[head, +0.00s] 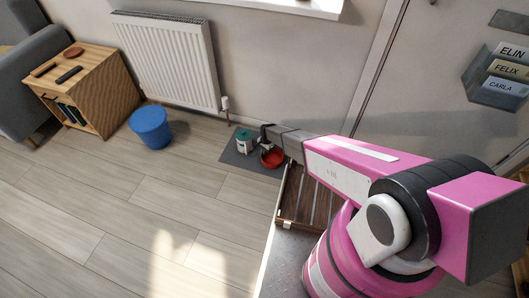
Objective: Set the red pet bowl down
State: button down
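The red pet bowl (272,159) is small in the head view, at the right part of a dark grey mat (236,157) on the floor. My gripper (266,146) points down at the bowl's upper left edge. Its fingers are tiny and dark, so I cannot tell whether they grip the rim. Whether the bowl rests on the mat or hangs just above it is also unclear. My arm hides the area right of the bowl.
A white and green container (243,140) stands on the mat, close left of my gripper. A brown slatted wooden piece (305,197) lies right of the mat. The front left floor is clear.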

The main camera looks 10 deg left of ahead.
jog(key=shift+f, duration=0.15)
jog(key=c, duration=1.3)
grip_release()
jog(key=shift+c, duration=0.2)
notch_tip(320, 180, up, 12)
jog(key=w, duration=0.2)
jog(key=d+r+n, duration=0.1)
jog(key=d+r, duration=1.2)
jog(key=s+d+r+n, duration=0.1)
jog(key=s+d+r, duration=0.4)
jog(key=d+r, duration=0.4)
jog(key=s+d+r+n+t, duration=0.1)
jog(key=s+d+r, duration=0.4)
jog(key=d+r, duration=0.5)
jog(key=s+d+r+n, duration=0.2)
jog(key=s+d+r, duration=0.3)
jog(key=d+r, duration=0.4)
jog(key=shift+d+r+t+h, duration=0.3)
jog(key=shift+d+h, duration=0.1)
jog(key=shift+d, duration=0.6)
jog(key=shift+f, duration=0.1)
